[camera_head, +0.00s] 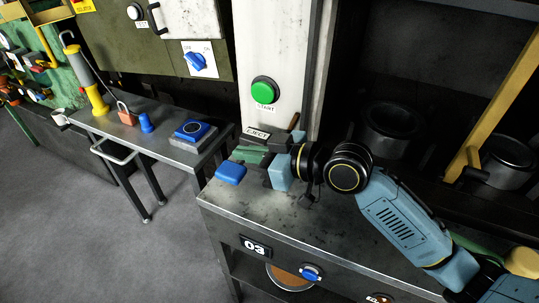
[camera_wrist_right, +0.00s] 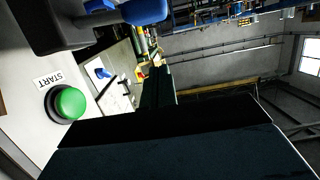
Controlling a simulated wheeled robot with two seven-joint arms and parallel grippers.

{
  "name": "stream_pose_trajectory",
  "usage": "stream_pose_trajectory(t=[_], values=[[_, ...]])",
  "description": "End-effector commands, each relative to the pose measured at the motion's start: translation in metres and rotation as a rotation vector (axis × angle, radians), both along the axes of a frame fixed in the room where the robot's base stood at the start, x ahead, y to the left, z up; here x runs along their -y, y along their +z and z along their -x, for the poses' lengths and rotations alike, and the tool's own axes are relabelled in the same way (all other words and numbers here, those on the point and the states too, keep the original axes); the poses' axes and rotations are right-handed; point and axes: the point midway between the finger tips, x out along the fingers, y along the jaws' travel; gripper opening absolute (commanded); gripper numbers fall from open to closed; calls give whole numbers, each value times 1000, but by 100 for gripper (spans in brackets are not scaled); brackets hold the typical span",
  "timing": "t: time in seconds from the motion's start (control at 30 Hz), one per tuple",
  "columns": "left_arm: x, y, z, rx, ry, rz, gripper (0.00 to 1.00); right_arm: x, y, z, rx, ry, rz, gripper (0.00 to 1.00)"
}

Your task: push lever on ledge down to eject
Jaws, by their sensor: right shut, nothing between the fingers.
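The eject lever's blue handle (camera_head: 230,172) sticks out over the front left edge of the metal ledge (camera_head: 232,197), close to the EJECT label (camera_head: 257,133). In the right wrist view the blue handle (camera_wrist_right: 146,11) and its dark mount (camera_wrist_right: 52,22) fill the top left. My right gripper (camera_head: 243,155) is shut and empty, its fingers just behind the handle in the head view. In the right wrist view the shut gripper (camera_wrist_right: 158,82) points past the handle. I cannot tell whether they touch. The gripper hides part of the lever. My left gripper is not in view.
A green START button (camera_head: 265,91) is on the white column above the ledge. It also shows in the right wrist view (camera_wrist_right: 69,102). A side bench to the left holds a blue button box (camera_head: 193,130), a padlock (camera_head: 126,114) and a yellow tool (camera_head: 95,95). Pots (camera_head: 390,122) stand at right.

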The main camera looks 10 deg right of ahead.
Motion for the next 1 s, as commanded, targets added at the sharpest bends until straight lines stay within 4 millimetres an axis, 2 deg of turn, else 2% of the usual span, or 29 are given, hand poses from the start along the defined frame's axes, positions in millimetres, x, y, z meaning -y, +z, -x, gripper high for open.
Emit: stream_pose_trajectory(t=[0.1,0.2,0.33,0.5,0.83,1.0], values=[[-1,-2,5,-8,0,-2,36,-20,-5,-14,0,0,-4,0],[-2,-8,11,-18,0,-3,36,-17,-27,-13,-5,-2,2,0],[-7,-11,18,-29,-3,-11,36,-17,-39,-13,-2,-1,0,0],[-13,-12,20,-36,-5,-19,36,-17,-46,-13,0,-1,1,0],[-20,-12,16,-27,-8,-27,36,-17,-47,-12,5,-1,5,0],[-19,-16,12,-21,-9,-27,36,-19,-63,-8,109,1,85,0]])
